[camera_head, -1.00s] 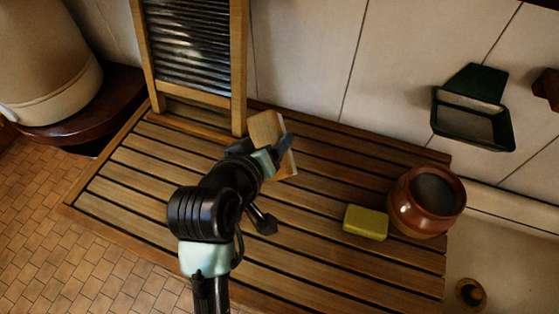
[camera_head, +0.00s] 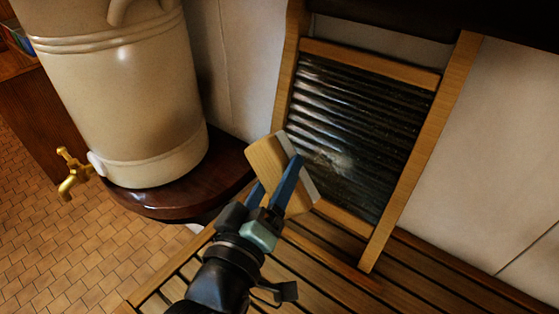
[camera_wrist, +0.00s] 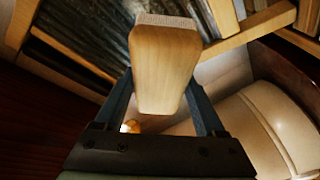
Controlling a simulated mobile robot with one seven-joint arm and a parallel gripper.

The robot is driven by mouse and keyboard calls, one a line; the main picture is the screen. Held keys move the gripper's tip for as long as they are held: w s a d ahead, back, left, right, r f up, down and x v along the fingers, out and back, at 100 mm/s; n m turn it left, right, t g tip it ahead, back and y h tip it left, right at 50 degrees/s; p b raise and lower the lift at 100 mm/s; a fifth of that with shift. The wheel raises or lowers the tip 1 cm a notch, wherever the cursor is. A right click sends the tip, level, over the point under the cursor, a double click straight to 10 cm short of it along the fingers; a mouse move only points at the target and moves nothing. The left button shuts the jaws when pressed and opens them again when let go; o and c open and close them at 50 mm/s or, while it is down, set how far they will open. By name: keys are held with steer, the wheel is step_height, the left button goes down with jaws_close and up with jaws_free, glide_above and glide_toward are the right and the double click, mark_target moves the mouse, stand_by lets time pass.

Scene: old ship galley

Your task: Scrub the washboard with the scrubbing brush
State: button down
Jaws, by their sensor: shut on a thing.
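The washboard (camera_head: 357,132) stands upright against the wall, with a wooden frame and a dark ribbed panel. The scrubbing brush (camera_head: 265,160) has a pale wooden block and a whitish bristle side. My gripper (camera_head: 278,182) is shut on the brush, with a finger on each side of its block. The brush is held at the washboard's lower left, in front of its left post, with the bristle side facing right. I cannot tell whether the bristles touch the panel. In the wrist view the brush block (camera_wrist: 165,65) fills the middle, with the ribbed panel (camera_wrist: 85,35) behind it on the left.
A large cream crock (camera_head: 125,90) with a brass tap (camera_head: 72,172) stands left on a dark round-edged shelf (camera_head: 200,190). The slatted wooden board (camera_head: 330,265) lies under the washboard. A dark overhang (camera_head: 450,18) crosses the top right.

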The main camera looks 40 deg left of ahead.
steer(key=w, duration=0.3)
steer(key=shift+w+d+f, duration=0.1)
steer(key=shift+w+f, duration=0.1)
steer(key=shift+f, duration=0.2)
steer(key=shift+w+f, duration=0.3)
steer(key=shift+w, duration=0.65)
steer(key=shift+w+f, duration=0.25)
steer(key=shift+w, duration=0.7)
